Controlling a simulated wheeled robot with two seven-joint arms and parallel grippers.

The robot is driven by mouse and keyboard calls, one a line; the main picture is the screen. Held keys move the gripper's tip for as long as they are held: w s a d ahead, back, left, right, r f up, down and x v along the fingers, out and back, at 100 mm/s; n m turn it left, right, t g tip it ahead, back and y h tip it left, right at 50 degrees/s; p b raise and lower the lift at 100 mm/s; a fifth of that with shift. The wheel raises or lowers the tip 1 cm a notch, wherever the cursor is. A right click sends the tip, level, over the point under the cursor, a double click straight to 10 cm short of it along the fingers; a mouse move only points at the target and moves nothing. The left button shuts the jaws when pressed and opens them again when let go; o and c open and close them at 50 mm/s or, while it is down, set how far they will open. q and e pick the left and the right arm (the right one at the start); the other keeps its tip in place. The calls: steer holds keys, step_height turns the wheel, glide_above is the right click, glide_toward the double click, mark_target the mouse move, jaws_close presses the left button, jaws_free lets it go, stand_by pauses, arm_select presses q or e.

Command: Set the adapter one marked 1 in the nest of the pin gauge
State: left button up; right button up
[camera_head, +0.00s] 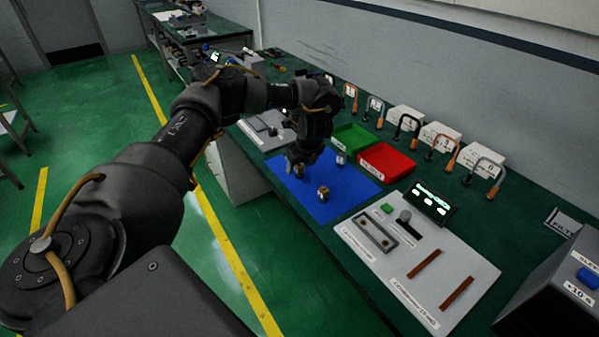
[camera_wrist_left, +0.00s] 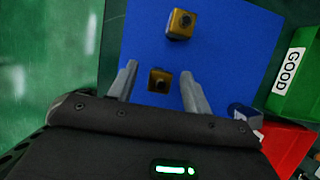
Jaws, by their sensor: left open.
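Several small adapters stand on the blue mat (camera_head: 345,185). One brass-coloured adapter (camera_head: 299,171) is right under my left gripper (camera_head: 300,158); in the left wrist view this adapter (camera_wrist_left: 159,80) lies between the two spread fingers (camera_wrist_left: 157,82). A second brass adapter (camera_head: 323,193) stands apart, and shows ahead of the fingers in the wrist view (camera_wrist_left: 180,24). A silvery adapter (camera_head: 341,157) stands near the bins. No number 1 is readable on any of them. A light grey fixture board (camera_head: 455,265) carries a slotted block and a dark lever; I cannot tell whether it is the pin gauge.
A green bin (camera_head: 357,139) and a red bin (camera_head: 387,162) stand behind the mat. A lit display (camera_head: 433,202) stands behind the fixture board. A dark box (camera_head: 560,285) stands front right.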

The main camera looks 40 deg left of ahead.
arm_select(q)
jaws_close()
steer(key=shift+r, duration=0.1)
steer(key=shift+w+r, duration=0.1)
steer(key=shift+r, duration=0.45)
steer(key=s+d+r, duration=0.1)
steer(key=s+r, duration=1)
steer(key=s, duration=0.3)
steer(key=shift+r+p, duration=0.3)
steer(key=shift+p, duration=0.05)
